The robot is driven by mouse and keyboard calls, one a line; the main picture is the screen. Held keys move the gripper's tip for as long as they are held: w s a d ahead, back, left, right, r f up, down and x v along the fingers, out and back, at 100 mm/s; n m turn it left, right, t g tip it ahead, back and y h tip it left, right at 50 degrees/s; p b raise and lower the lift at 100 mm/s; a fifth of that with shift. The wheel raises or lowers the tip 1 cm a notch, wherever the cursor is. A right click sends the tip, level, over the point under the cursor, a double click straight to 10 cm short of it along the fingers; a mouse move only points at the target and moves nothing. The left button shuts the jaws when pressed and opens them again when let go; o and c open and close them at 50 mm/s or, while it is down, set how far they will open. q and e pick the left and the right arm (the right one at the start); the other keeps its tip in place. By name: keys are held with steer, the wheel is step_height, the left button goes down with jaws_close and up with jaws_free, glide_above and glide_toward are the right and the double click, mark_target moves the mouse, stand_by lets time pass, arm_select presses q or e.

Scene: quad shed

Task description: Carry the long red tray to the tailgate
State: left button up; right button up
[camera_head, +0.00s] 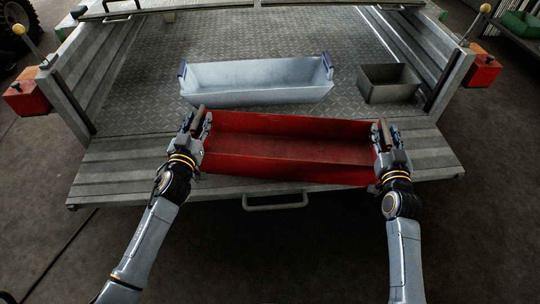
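The long red tray (290,150) lies across the middle of the camera_head view, level and open at the top; it looks empty. It is over the grey slatted tailgate (120,172) of the trailer; I cannot tell whether it touches the boards or hangs just above them. My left gripper (203,124) is at the tray's left end, its fingers closed around the brownish end handle. My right gripper (382,134) is at the right end, its fingers closed around the other handle. The tailgate boards beneath the tray are hidden.
A pale grey-blue trough (258,82) stands on the trailer's tread-plate bed (150,70), just behind the red tray. A small dark metal bin (390,82) stands to its right. Slatted side walls flank the bed. A handle (275,203) projects from the tailgate's front edge.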

arm_select(q)
steer(key=s, duration=1.1)
arm_select(e)
steer(key=shift+s, duration=0.15)
arm_select(q)
steer(key=shift+s, duration=0.5)
arm_select(e)
steer(key=s, duration=1.1)
steer(key=shift+s, duration=0.35)
arm_select(q)
steer(key=shift+r, duration=0.1)
arm_select(e)
steer(key=shift+r, duration=0.1)
